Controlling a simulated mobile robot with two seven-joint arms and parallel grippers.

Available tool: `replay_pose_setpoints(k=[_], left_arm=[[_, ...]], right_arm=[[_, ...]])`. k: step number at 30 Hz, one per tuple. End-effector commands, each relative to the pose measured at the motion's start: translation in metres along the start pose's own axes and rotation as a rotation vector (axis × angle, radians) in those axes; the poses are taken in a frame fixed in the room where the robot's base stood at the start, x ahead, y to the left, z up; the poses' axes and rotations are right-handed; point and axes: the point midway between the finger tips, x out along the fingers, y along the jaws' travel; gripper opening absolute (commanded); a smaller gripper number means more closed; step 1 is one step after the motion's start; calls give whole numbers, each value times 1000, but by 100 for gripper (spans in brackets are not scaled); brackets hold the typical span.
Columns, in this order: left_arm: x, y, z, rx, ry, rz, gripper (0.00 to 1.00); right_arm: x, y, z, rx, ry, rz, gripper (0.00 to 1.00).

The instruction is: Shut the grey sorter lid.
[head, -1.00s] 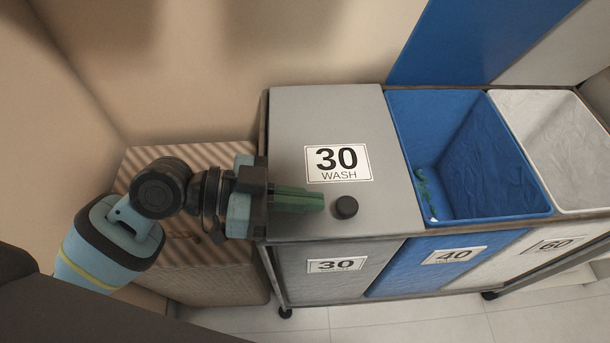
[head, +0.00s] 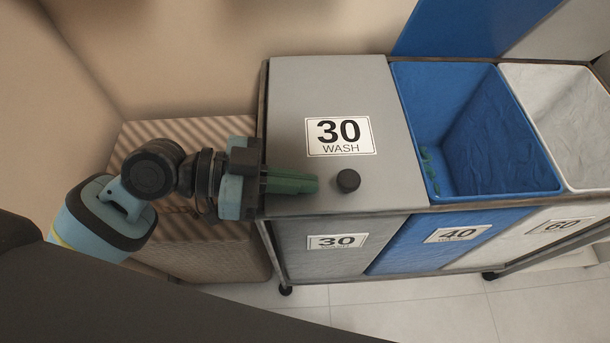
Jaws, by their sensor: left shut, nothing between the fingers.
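The grey sorter lid (head: 300,100) lies flat over the left compartment of the sorter, with a "30 WASH" label and a round black knob (head: 348,181) near its front edge. The lid is down and covers that compartment. My left gripper (head: 316,185) is shut and empty, with its green fingers over the lid's front left part, just left of the knob. I cannot tell whether the fingers touch the lid. My right gripper is not in view.
The blue compartment (head: 484,197) is open, with something small and green inside at its left. The white compartment (head: 590,120) at the right is open. The blue lid (head: 465,25) stands raised behind. A woven hamper (head: 215,250) stands left of the sorter.

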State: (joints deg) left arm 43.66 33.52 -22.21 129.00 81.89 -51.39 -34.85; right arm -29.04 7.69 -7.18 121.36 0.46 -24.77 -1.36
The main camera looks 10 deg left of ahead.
Motion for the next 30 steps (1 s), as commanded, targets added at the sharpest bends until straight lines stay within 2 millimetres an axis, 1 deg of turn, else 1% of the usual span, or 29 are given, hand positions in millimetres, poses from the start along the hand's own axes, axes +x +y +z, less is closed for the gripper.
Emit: replay_pose_setpoints(k=[1, 7, 12, 18, 25, 30], left_arm=[[-9, -1, 9, -7, -24, -3, 0], [-42, -1, 5, -2, -16, -5, 0], [-61, -1, 2, 1, -6, -6, 0], [-68, 0, -1, 5, -1, -5, 0], [-68, 0, -2, 6, 1, -5, 0], [-68, 0, -2, 6, 2, -5, 0]], right_arm=[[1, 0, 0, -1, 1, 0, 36], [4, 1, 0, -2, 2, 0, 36], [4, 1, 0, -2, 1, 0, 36], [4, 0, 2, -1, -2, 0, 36], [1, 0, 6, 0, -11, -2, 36], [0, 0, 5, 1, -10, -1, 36]])
